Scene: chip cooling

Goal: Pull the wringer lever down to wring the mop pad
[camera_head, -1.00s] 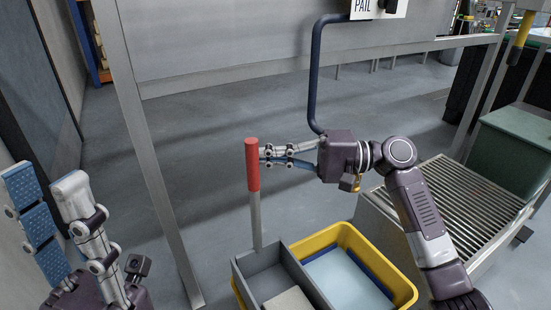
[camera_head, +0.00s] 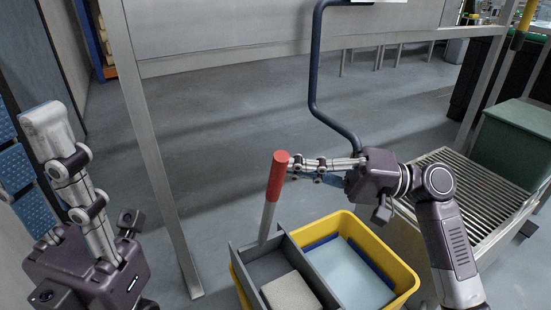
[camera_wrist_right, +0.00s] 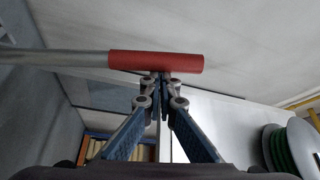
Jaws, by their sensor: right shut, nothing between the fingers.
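The wringer lever (camera_head: 269,210) is a grey rod with a red grip (camera_head: 278,177). It rises from the grey wringer (camera_head: 312,272) on the yellow bucket (camera_head: 404,287) and leans to the right in the head view. My right gripper (camera_head: 292,164) is shut, its fingertips at the red grip's side, not around it. In the right wrist view the grip (camera_wrist_right: 155,62) lies across the closed fingertips (camera_wrist_right: 160,80). A pale slab, perhaps the mop pad (camera_head: 290,292), lies in the wringer. My left gripper (camera_head: 28,135) is open and empty at the far left.
Pale blue water (camera_head: 350,272) fills the bucket's right part. A metal frame post (camera_head: 150,150) stands left of the lever, and a dark blue bent tube (camera_head: 314,70) stands behind. A slatted stand (camera_head: 490,200) with a green box (camera_head: 515,140) is at right. Floor behind is clear.

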